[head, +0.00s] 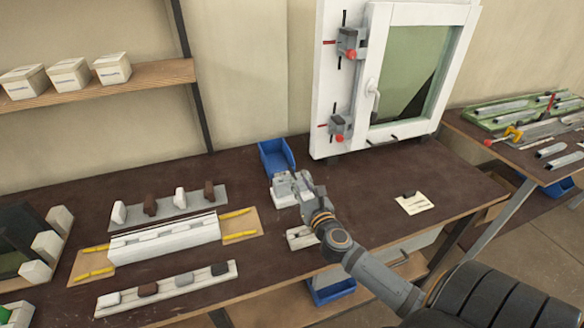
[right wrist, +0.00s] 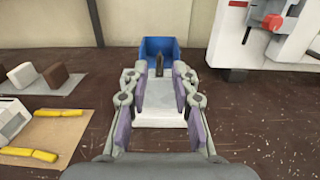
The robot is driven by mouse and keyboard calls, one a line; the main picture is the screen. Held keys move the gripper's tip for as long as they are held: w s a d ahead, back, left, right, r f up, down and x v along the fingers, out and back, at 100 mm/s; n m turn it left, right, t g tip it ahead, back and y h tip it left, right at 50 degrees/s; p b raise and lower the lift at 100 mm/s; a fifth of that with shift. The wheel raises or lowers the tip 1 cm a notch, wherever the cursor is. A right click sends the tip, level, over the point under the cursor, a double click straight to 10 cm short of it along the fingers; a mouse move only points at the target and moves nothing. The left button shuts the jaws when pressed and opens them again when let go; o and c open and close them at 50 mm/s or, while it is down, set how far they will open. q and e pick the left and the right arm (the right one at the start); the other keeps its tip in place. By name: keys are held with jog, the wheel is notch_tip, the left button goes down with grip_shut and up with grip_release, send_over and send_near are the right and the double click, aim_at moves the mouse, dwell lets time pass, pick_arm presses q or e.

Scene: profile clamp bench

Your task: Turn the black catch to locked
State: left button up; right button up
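A small dark upright piece (right wrist: 159,65), which looks like the black catch, stands on a pale block (right wrist: 159,108) in the right wrist view. Whether it is at locked cannot be read. In the head view the pale block (head: 284,197) is partly behind my right gripper (head: 294,184), and the dark piece is not clear there. My right gripper also shows in the right wrist view (right wrist: 159,85). Its fingers are spread on either side of the dark piece, with gaps, and it holds nothing. My left gripper is in neither view.
A blue bin (head: 276,157) stands right behind the block. A white window frame (head: 341,75) with red-knobbed clamps rises behind. To the left lie a white profile (head: 165,240) and rows of small blocks. A paper card (head: 414,204) lies right; the bench around it is clear.

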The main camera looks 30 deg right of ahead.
aim_at(292, 170)
jog(key=x, duration=0.4)
jog(key=shift+w+d+f+p, duration=0.1)
jog(key=shift+w+p, duration=0.2)
jog(key=shift+w, duration=0.05)
jog(key=x, duration=0.2)
jog(key=shift+w, duration=0.25)
jog(key=shift+w+d, duration=0.1)
jog(key=shift+w, duration=0.25)
jog(key=shift+f, duration=0.1)
jog(key=shift+c, duration=0.5)
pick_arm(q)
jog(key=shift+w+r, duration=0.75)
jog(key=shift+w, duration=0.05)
pick_arm(e)
grip_shut()
